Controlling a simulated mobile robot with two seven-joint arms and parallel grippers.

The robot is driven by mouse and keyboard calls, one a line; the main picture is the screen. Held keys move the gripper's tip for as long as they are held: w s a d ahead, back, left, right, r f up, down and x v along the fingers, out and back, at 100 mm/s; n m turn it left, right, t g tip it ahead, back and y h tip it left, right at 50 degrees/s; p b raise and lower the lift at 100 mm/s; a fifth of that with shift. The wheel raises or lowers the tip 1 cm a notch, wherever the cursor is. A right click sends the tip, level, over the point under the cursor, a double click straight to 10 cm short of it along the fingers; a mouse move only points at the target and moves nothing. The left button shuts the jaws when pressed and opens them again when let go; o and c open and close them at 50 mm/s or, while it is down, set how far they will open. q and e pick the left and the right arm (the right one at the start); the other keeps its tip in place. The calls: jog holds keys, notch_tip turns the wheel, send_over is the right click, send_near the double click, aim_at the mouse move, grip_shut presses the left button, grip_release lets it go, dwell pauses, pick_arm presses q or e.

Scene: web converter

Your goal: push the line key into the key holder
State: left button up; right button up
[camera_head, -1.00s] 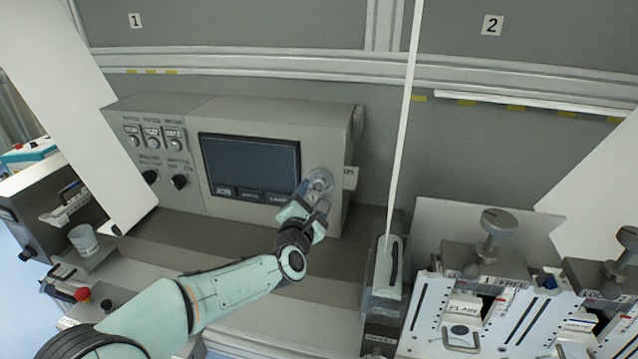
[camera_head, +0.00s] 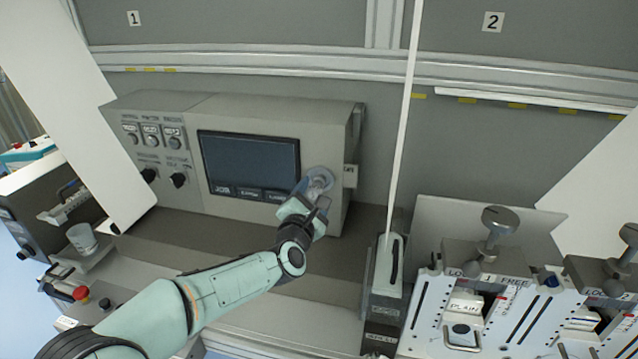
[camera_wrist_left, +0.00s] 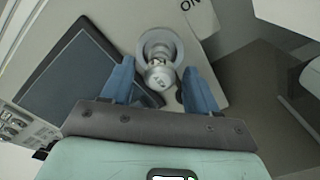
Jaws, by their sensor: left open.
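A round, pale collar (camera_head: 318,180), which looks like the key holder, sits on the right end of the grey control panel's front face. In the left wrist view the collar (camera_wrist_left: 160,41) has a silvery cylindrical piece (camera_wrist_left: 160,78) in front of it, probably the line key. I cannot tell how deep the key sits. My left gripper (camera_head: 310,196) is at the collar in the head view, partly hiding it. Its blue fingers (camera_wrist_left: 159,70) are open, one on each side of the silvery piece, with visible gaps. My right gripper is not in view.
The control panel's dark screen (camera_head: 250,163) is left of the collar, with several knobs farther left. A tall white strip (camera_head: 403,140) rises from a grey unit (camera_head: 386,285) to the right. Clamp units with large knobs (camera_head: 498,221) stand at the far right.

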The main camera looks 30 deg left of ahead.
pick_arm(q)
grip_shut()
jog(key=shift+s+d+f+b, duration=0.1)
jog(key=shift+s+b, duration=0.25)
jog(key=shift+s, duration=0.05)
jog(key=shift+b+v, duration=0.55)
jog(key=shift+v, duration=0.35)
jog(key=shift+b+v, duration=0.6)
jog(key=shift+v, duration=0.55)
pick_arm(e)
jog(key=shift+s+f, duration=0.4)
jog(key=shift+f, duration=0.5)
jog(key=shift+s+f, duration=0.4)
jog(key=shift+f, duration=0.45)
pick_arm(q)
jog(key=shift+b+v, duration=1.05)
jog(key=shift+v, duration=0.9)
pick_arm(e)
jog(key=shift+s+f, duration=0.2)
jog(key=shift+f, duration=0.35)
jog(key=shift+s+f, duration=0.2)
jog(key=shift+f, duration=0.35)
